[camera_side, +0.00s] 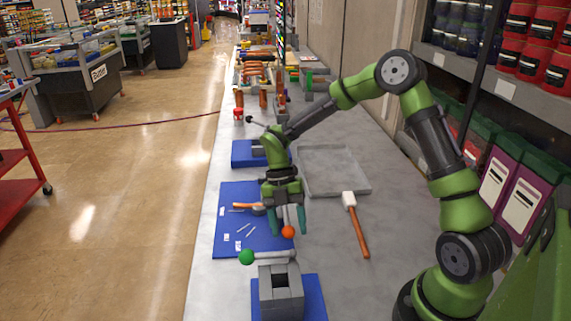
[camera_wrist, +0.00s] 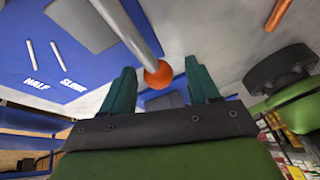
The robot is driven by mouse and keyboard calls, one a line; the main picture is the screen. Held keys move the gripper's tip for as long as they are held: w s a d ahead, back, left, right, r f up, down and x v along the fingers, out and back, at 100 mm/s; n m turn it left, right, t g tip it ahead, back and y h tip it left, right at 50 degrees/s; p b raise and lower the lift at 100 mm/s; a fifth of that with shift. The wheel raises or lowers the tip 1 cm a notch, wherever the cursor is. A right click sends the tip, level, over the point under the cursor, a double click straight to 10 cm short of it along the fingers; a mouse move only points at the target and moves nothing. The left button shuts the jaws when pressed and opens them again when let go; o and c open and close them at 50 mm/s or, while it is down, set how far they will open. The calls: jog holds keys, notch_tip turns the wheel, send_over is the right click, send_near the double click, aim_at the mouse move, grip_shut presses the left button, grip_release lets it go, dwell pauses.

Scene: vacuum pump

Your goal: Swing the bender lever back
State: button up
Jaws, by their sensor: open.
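A grey rod with an orange ball (camera_side: 288,232), which looks like the bender lever, stands out over the blue board. In the wrist view the rod comes in from the top and ends at the orange ball (camera_wrist: 158,74). My gripper (camera_side: 289,222) points down, open, with its green fingers on either side of the ball. In the wrist view the ball shows between the fingertips, with gaps at both sides. Whether it is at fingertip depth I cannot tell. My gripper hides most of the rod and its pivot in the side view.
A grey block (camera_side: 281,293) with a green-balled lever (camera_side: 247,257) stands in front, close to my gripper. The blue board (camera_side: 228,232) carries small pieces and an orange tube (camera_side: 249,206). A hammer-like tool (camera_side: 358,230) lies right. A grey tray (camera_side: 335,185) sits behind it.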

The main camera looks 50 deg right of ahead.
jog(key=v, duration=1.6)
jog(key=shift+d+r, duration=0.25)
jog(key=shift+r, duration=0.1)
jog(key=shift+w, duration=0.1)
jog(key=s+a+r+m+t, duration=0.2)
jog(key=s+m+t, duration=0.3)
jog(key=s+m, duration=0.4)
jog(key=s+a+r+m+t, duration=0.3)
jog(key=s+m+t, duration=0.3)
jog(key=m, duration=1.3)
jog(key=shift+s+a+r+t, duration=0.3)
jog(key=shift+s+a, duration=0.55)
jog(key=shift+s, duration=1.4)
